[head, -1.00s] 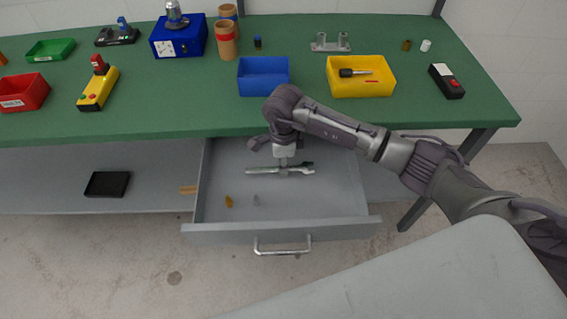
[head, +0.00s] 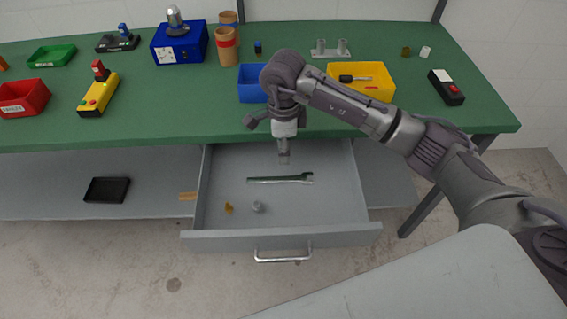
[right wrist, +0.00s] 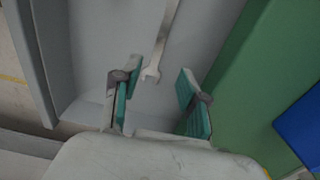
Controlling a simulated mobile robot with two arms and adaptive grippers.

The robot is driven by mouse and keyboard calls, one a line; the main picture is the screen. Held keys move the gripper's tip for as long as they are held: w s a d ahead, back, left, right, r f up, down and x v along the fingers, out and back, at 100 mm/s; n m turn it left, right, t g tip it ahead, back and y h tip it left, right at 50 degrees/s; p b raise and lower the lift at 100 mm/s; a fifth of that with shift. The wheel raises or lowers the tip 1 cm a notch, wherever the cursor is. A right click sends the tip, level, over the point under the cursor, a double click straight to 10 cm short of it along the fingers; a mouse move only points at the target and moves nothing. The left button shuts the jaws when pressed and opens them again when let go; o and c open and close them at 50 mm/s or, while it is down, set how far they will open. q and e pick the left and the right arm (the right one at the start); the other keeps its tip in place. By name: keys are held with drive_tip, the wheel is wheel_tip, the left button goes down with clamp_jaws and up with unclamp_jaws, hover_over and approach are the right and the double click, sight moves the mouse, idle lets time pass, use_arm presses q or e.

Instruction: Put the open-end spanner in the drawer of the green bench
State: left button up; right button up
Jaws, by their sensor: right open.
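The open-end spanner (head: 280,179) lies flat on the floor of the open drawer (head: 335,215) of the green bench (head: 330,122). My right gripper (head: 284,158) is above the drawer, behind and over the spanner, open and empty. In the right wrist view the spanner's open end (right wrist: 152,72) shows beyond and between the two teal-padded fingers (right wrist: 155,98), apart from them. The drawer's interior also shows in the right wrist view (right wrist: 110,40). My left gripper is out of view.
A small yellow piece (head: 228,208) and a grey round piece (head: 258,207) lie in the drawer near its front. A blue bin (head: 252,84) and a yellow bin (head: 375,85) stand on the bench above. A black tray (head: 107,190) is on the lower shelf.

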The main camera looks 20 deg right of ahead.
wheel_tip(320, 180, up, 4)
drive_tip(key=shift+r, duration=0.1)
idle(1.4)
